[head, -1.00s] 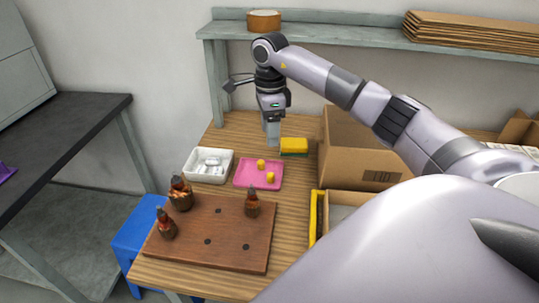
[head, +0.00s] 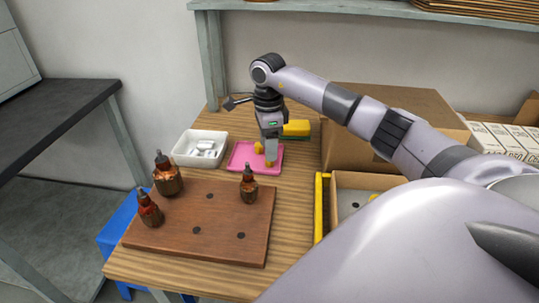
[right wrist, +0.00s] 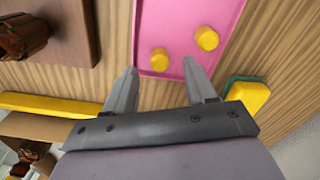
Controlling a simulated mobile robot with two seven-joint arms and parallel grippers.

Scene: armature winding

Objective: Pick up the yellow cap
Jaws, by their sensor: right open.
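Two small yellow caps lie on a pink tray (head: 238,165). One cap (head: 259,147) shows beside my right gripper (head: 271,160) in the head view; the gripper partly covers the other. In the right wrist view, one cap (right wrist: 159,60) is between the two fingertips in the picture, and the other cap (right wrist: 206,38) is further up and right. My right gripper (right wrist: 160,68) is open and empty, pointing down over the tray. I cannot tell its exact height above the caps. My left gripper is not in view.
A white tray (head: 179,157) with pale parts stands left of the pink tray. A wooden board (head: 215,246) holds several wound armatures. A yellow-green sponge (head: 297,128) lies behind the gripper.

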